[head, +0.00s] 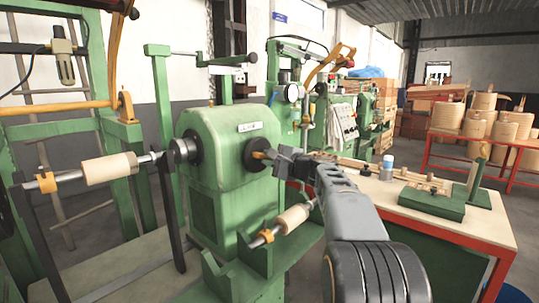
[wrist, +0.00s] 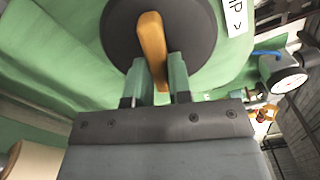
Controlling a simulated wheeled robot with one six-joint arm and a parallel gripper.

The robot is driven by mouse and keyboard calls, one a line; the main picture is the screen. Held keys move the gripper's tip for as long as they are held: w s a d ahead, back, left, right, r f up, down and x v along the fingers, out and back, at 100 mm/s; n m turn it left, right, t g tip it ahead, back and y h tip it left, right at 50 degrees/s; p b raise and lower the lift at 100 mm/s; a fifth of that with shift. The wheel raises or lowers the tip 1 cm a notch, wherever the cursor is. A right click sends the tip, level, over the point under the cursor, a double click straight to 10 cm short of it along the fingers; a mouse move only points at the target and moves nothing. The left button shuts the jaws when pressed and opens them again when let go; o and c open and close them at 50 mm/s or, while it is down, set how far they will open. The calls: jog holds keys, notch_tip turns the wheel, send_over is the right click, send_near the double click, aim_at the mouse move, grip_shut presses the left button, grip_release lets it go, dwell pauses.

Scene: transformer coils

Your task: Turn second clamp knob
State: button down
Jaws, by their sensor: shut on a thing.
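An orange clamp knob (wrist: 152,42) sits in front of a round black plate (wrist: 196,30) on the green winding machine (head: 232,130). In the head view the knob (head: 259,155) shows small at the centre of the black plate, at the tip of my gripper (head: 272,155). In the wrist view the two fingers of my gripper (wrist: 160,82) stand on either side of the lower part of the knob, shut on it. The knob is nearly upright in that view, its top tilted slightly left. A second orange knob (head: 267,235) shows on the lower shaft, below my gripper.
A wooden spool (head: 292,219) is on the lower shaft, and another (head: 108,169) on the left shaft beside an orange clamp (head: 46,182). A red-edged workbench (head: 470,215) with a green fixture stands right. A pressure gauge (wrist: 289,80) is at the right in the wrist view.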

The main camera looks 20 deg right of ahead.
jog(key=shift+s+a+f+m+p, duration=0.15)
jog(key=shift+m+p, duration=1.4)
jog(key=shift+m, duration=0.95)
jog(key=shift+w+a+f+m+p, duration=0.1)
jog(key=shift+m+p, duration=1.45)
jog(key=shift+m, duration=0.95)
jog(key=shift+f+m, duration=0.1)
jog(key=shift+m, duration=0.2)
jog(key=c, duration=1)
grip_release()
jog(key=shift+s, duration=0.1)
jog(key=shift+c, duration=0.2)
jog(key=shift+s, duration=0.1)
jog(key=v, duration=1.3)
jog(key=shift+s, duration=0.25)
jog(key=shift+d, duration=0.1)
